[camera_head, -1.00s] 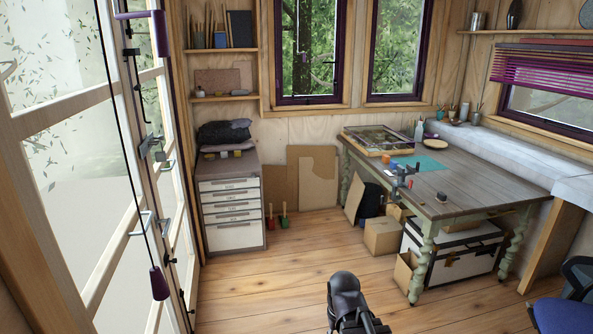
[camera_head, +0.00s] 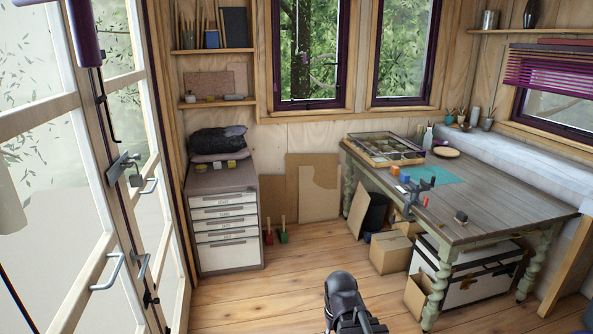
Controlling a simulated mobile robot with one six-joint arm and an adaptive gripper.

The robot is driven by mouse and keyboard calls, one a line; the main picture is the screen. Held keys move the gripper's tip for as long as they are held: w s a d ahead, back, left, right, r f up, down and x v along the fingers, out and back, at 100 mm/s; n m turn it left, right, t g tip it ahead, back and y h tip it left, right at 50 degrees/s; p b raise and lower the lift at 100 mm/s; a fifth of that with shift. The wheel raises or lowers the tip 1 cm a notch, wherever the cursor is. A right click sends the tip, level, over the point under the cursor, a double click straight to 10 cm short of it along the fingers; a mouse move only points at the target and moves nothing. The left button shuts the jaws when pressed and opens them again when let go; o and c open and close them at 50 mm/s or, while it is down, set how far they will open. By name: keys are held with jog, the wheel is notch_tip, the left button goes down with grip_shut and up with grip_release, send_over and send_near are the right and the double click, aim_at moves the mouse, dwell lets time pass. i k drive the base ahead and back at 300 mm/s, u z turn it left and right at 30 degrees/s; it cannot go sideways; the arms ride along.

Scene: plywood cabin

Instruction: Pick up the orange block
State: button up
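A small orange block (camera_head: 395,170) sits on the wooden table (camera_head: 490,195), beside the left end of the teal mat (camera_head: 440,174). Part of my arm shows at the bottom middle of the view, well short of the table. My gripper's fingers cannot be made out, so I cannot tell whether it is open or shut.
A clamp-like tool (camera_head: 417,192) stands at the table's near edge, close to the block. A shallow wooden case (camera_head: 384,150) lies behind. Cardboard boxes (camera_head: 391,253) and a white chest (camera_head: 470,275) fill the space under the table.

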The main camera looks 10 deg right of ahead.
aim_at(395, 169)
jog(key=i, duration=2.05)
jog(key=u, duration=1.3)
jog(key=i, duration=0.45)
jog(key=z, duration=0.2)
